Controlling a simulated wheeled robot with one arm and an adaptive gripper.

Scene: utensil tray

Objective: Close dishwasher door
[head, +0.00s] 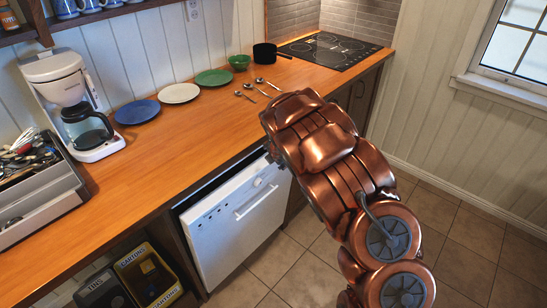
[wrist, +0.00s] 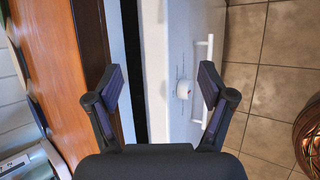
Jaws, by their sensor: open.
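The white dishwasher door (head: 228,222) is below the wooden counter in the head view, with a bar handle and a round knob on its front. In the wrist view the door (wrist: 188,50) shows with a dark gap along its top edge, so it appears slightly ajar. My gripper (wrist: 160,86) is open and empty, its two fingers spread over the gap and the door's upper edge. I cannot tell whether it touches the door. In the head view my copper arm hides most of the gripper and the door's right end.
The wooden counter (head: 165,150) holds a coffee maker (head: 70,100), plates, spoons, a bowl and a black pot. A utensil tray (head: 35,195) stands at the left. Bins (head: 145,275) sit below, left of the dishwasher. The tiled floor (head: 470,240) is clear at the right.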

